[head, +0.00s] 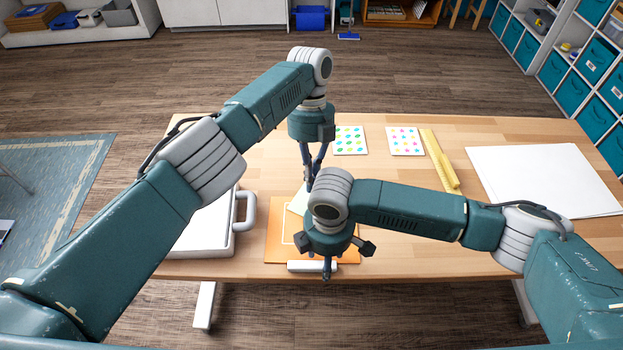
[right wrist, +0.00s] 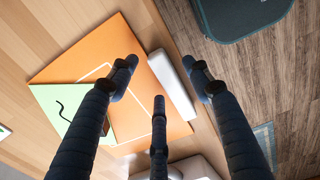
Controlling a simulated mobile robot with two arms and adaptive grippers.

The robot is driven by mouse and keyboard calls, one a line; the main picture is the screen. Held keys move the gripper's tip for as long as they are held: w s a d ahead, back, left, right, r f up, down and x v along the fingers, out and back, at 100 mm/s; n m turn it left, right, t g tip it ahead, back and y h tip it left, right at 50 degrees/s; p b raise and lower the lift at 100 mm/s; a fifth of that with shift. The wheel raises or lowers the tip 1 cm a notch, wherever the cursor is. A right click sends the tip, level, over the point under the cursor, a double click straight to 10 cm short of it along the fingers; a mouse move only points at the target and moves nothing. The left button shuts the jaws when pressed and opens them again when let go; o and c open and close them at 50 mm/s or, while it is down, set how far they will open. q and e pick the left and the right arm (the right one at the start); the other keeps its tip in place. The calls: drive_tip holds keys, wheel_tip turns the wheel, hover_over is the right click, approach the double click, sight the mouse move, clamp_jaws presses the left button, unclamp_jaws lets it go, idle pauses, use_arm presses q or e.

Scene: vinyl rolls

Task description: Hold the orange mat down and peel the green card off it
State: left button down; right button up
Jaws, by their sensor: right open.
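The orange mat (head: 285,243) lies flat near the table's front edge, with a pale outline on it. It fills the middle of the right wrist view (right wrist: 88,57). The pale green card (head: 297,204) lies over the mat's far part. A thin dark curved line shows on it in the right wrist view (right wrist: 52,97). My left gripper (head: 311,184) points down at the card's far side. Its fingers come close together, but my right arm hides what lies below the tips. My right gripper (right wrist: 160,80) is open, its three fingers spread over the mat's near part, with nothing between them.
A white bar (head: 302,266) lies along the mat's near edge. A white tray with a handle (head: 246,210) stands left of the mat. Two sticker cards (head: 350,140) (head: 405,141), a yellow strip (head: 440,160) and white sheets (head: 540,180) lie beyond and to the right.

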wheel_tip(320, 180, up, 11)
idle(0.3)
drive_tip(key=shift+r, duration=0.1)
drive_tip(key=o, duration=0.5)
wheel_tip(320, 180, up, 8)
drive_tip(key=p, duration=0.9)
idle(0.4)
